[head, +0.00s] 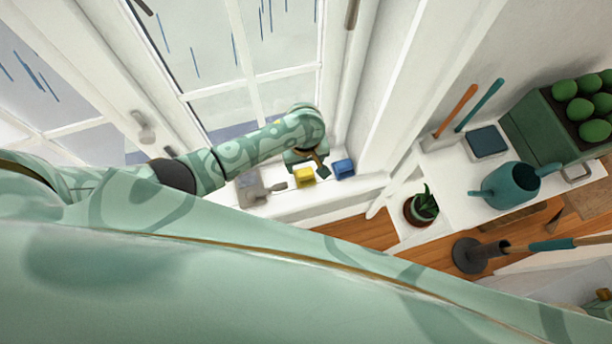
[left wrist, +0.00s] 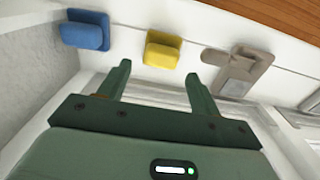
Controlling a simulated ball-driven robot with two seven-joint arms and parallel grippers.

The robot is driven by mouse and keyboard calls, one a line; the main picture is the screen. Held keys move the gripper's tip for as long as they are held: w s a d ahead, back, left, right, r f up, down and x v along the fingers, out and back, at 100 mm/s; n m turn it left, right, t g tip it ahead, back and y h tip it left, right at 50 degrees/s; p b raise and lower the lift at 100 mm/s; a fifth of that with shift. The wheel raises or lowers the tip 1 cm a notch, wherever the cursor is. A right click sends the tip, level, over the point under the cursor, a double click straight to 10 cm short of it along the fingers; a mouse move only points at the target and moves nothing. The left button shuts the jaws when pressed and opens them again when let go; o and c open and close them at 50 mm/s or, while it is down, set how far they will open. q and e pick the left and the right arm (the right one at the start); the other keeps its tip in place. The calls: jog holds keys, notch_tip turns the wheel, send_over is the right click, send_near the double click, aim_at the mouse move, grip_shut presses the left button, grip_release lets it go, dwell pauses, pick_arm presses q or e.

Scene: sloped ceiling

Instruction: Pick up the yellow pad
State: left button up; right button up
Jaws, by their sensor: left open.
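The yellow pad (head: 305,177) lies on the white windowsill, between a blue pad (head: 344,168) and a grey tool (head: 256,189). In the left wrist view the yellow pad (left wrist: 162,49) shows beyond my open fingers, between the blue pad (left wrist: 86,30) and the grey tool (left wrist: 236,73). My left gripper (head: 321,168) is over the sill close to the yellow pad. In the left wrist view my left gripper (left wrist: 157,83) is open with nothing between its fingers. My right gripper is not in view.
A paned window (head: 231,105) stands behind the sill. To the right, a white bench (head: 455,190) holds a teal watering can (head: 508,187), a potted plant (head: 424,207) and a green crate (head: 538,130) of green fruit. Wooden floor (head: 357,231) shows below the sill.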

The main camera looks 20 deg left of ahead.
aim_at(305, 172)
pick_arm(q)
notch_tip(305, 172, down, 2)
jog(key=shift+f+b, duration=0.1)
jog(key=shift+b, duration=0.35)
jog(key=f+b, duration=0.3)
jog(key=f, duration=0.1)
jog(key=shift+s+f, duration=0.1)
jog(key=shift+s, duration=0.15)
jog(key=shift+w+f+b, duration=0.1)
jog(key=shift+f+b, duration=0.15)
jog(key=shift+b, duration=0.1)
jog(key=shift+r, duration=0.2)
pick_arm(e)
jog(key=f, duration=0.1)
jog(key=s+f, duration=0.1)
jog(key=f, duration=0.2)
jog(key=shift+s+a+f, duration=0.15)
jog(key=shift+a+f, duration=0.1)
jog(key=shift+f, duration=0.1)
pick_arm(q)
jog(key=c, duration=0.8)
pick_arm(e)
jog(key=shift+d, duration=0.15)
